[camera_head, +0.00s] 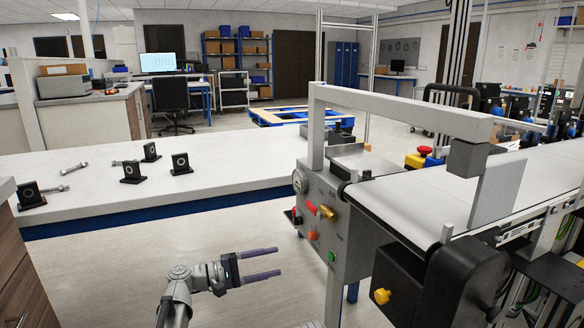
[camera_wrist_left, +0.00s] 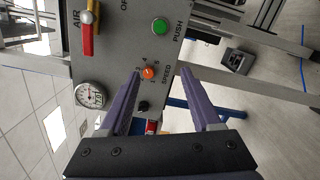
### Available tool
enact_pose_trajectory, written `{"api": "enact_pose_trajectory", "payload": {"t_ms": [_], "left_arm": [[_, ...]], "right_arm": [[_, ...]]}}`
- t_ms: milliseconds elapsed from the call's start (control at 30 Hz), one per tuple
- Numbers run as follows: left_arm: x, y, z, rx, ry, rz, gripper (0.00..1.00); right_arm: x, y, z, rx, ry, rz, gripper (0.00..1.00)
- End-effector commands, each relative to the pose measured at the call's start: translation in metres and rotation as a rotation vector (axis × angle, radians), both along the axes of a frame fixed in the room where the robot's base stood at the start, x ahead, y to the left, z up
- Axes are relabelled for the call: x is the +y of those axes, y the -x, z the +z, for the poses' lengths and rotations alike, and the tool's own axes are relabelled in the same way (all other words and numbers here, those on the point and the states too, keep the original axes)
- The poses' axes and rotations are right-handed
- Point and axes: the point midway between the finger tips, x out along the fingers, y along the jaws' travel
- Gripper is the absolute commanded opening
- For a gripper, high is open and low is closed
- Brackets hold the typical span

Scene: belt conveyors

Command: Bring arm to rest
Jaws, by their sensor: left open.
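My left gripper (camera_head: 262,264) is open and empty, held low in front of the conveyor's control panel (camera_head: 325,222). Its two purple fingers point right in the head view, a short way from the panel. In the left wrist view the fingers of my left gripper (camera_wrist_left: 160,75) are spread apart with nothing between them. Beyond them the panel (camera_wrist_left: 120,50) shows a green push button (camera_wrist_left: 160,25), an orange speed knob (camera_wrist_left: 149,72), a red-and-brass air valve (camera_wrist_left: 88,30) and a round gauge (camera_wrist_left: 91,95). My right gripper is not in view.
The belt conveyor (camera_head: 410,199) with its overhead frame (camera_head: 400,108) stands at the right. A white bench (camera_head: 230,158) at the left carries several black blocks with round holes (camera_head: 132,172) and metal bolts (camera_head: 75,168). The floor (camera_head: 110,270) between them is clear.

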Motion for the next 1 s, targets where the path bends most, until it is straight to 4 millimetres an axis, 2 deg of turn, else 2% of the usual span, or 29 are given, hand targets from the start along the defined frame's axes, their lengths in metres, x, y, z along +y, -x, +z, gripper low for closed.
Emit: {"api": "enact_pose_trajectory", "payload": {"t_ms": [33, 233, 467, 567, 733, 867, 1000], "left_arm": [[-0.005, 0.004, 0.004, 0.0, -0.019, -0.009, 0.65], [-0.022, 0.017, 0.006, 0.0, -0.107, -0.047, 0.65], [-0.05, 0.046, 0.01, -0.006, -0.282, -0.124, 0.65], [-0.063, 0.065, 0.015, -0.013, -0.395, -0.178, 0.65], [-0.08, 0.11, 0.026, -0.038, -0.651, -0.303, 0.65], [-0.08, 0.143, 0.035, -0.064, -0.856, -0.403, 0.65], [-0.07, 0.175, 0.053, -0.099, -1.075, -0.513, 0.65]], "right_arm": [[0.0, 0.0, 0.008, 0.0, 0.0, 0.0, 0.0], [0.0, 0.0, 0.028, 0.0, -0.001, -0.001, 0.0], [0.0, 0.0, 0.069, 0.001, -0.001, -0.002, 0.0], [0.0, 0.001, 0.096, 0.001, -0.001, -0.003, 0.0], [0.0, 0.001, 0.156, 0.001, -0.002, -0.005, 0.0], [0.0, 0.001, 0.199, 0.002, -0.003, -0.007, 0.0], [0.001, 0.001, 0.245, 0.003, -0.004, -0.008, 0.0]]}}
